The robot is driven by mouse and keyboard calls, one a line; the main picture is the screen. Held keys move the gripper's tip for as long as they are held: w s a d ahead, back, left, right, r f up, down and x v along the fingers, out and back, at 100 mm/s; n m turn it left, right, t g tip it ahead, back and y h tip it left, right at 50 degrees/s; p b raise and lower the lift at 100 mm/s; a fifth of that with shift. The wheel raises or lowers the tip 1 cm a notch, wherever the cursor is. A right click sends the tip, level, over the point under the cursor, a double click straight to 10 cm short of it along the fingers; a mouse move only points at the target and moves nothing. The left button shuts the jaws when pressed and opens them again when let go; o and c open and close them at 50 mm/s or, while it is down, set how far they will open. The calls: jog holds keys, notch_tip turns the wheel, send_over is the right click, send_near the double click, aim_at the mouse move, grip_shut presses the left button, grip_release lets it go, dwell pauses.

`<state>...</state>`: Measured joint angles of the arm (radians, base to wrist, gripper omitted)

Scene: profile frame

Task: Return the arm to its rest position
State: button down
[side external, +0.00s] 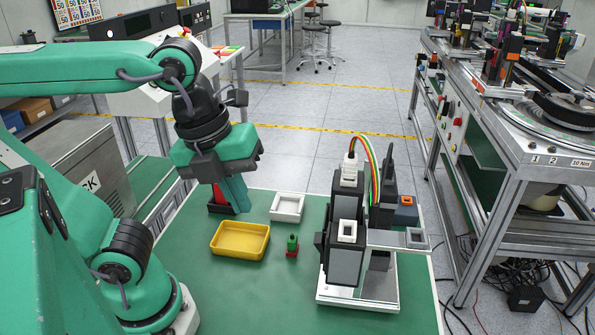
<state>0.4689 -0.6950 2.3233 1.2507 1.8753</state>
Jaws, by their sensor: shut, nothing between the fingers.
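My gripper (236,196) hangs from my green arm above the far left part of the green table (185,275). Its green fingers point down and are shut with nothing between them. They are in front of a black holder with a red part (217,199) in this view; I cannot tell how far apart they are.
A yellow tray (240,256), a white tray (298,207) and a small green and red piece (292,246) are on the table. A grey and black fixture with coloured wires (344,265) stands at the right. The front of the table is clear.

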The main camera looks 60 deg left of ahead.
jog(key=shift+s+a+r, duration=0.15)
jog(key=shift+s+r, duration=0.05)
jog(key=shift+r, duration=0.05)
dwell(0.4)
jog(key=w+a+f+n+t, duration=0.1)
jog(key=a+n, duration=0.3)
jog(key=n, duration=0.9)
jog(key=w+a+f+n+t+y, duration=0.1)
jog(key=w+a+f+n+t, duration=0.1)
jog(key=n, duration=1.1)
jog(key=w+a+f, duration=0.1)
jog(key=w+a, duration=0.1)
jog(key=shift+a+n, duration=0.3)
jog(key=shift+n, duration=0.1)
